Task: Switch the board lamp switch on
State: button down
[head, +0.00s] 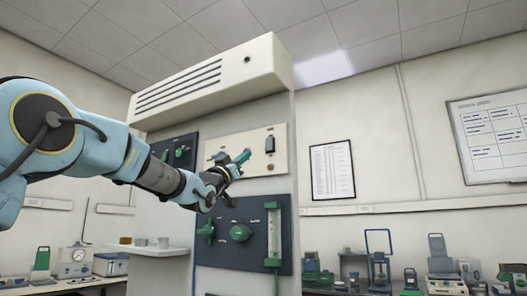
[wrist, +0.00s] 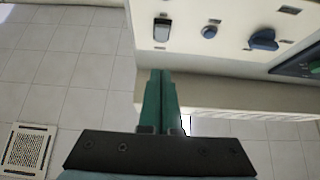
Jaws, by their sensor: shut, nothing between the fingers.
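A cream control panel (head: 215,147) is on the front of the tall unit. It carries a dark rocker switch (head: 269,144), likely the board lamp switch, though its label is too small to read. In the wrist view the rocker (wrist: 162,30) has a pale lower end and sits just beyond my fingertips. My gripper (head: 245,156) is in front of this panel, left of and slightly below the rocker in the head view. Its green fingers (wrist: 161,73) are shut together and empty. No contact with the rocker is visible.
A round blue button (wrist: 209,32) and a blue knob (wrist: 263,40) share the cream panel. A dark panel (head: 258,262) with green knobs and a flow tube (head: 274,235) is below. A hood (head: 205,85) juts out above. A small shelf (head: 150,249) is left.

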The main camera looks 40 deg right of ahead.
jog(key=p, duration=0.7)
send_near(268, 146)
notch_tip(268, 146, up, 5)
jog(key=d, duration=0.1)
jog(key=shift+w+d+f+p, duration=0.25)
jog(key=shift+d+p, duration=0.2)
jog(key=shift+d, duration=0.15)
jog(key=shift+w+d+f+p, duration=0.15)
jog(key=shift+d+f+p, duration=0.1)
jog(key=shift+d+p, duration=0.25)
jog(key=shift+w+d+f+p, duration=0.25)
jog(key=shift+d+p, duration=0.1)
jog(key=shift+d, duration=0.3)
jog(key=shift+s, duration=0.1)
